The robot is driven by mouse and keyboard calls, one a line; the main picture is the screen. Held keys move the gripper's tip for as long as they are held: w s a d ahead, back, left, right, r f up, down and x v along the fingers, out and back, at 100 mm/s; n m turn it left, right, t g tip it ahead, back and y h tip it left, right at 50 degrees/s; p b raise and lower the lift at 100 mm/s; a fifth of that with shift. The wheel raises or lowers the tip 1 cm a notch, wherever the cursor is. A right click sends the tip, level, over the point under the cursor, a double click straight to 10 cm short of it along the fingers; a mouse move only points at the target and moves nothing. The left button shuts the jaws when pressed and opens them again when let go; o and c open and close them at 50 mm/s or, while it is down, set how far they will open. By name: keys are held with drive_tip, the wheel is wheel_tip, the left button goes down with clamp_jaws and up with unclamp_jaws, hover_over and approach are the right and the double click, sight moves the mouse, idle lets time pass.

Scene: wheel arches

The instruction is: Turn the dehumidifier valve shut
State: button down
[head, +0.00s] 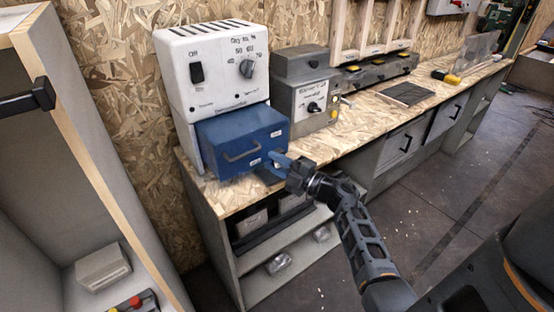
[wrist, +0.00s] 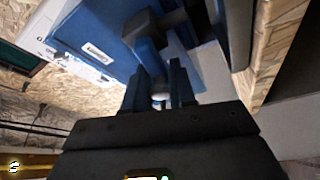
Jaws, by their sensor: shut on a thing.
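The dehumidifier (head: 212,72) is a white box with an Off switch and a dial on its front, standing on a wooden bench. A blue tank (head: 240,138) with a handle sticks out below the dial panel; it also shows in the wrist view (wrist: 98,28). My gripper (head: 280,162) is at the tank's lower right corner. In the wrist view my gripper (wrist: 162,78) has its two blue fingers close together around a small part of the valve (wrist: 148,48), a blue and dark grey piece beside the tank. In the head view my gripper mostly hides the valve.
A grey control box (head: 308,98) with a knob stands right of the dehumidifier. Farther along the bench (head: 375,108) lie a dark panel (head: 406,93) and a yellow-handled tool (head: 446,77). An open cabinet (head: 85,190) stands at left. The floor at right is largely clear.

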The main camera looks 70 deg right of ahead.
drive_tip(key=shift+f+n+g, duration=0.4)
drive_tip(key=shift+n+g, duration=0.1)
drive_tip(key=shift+n, duration=0.5)
drive_tip(key=shift+f, duration=0.1)
drive_tip(key=c, duration=1.2)
unclamp_jaws()
drive_tip(key=shift+o, duration=0.2)
drive_tip(key=s+a, duration=0.1)
drive_tip(key=s, duration=0.6)
drive_tip(key=shift+s+a+f+b, duration=0.15)
drive_tip(key=shift+s+b, duration=0.2)
drive_tip(key=shift+b, duration=0.1)
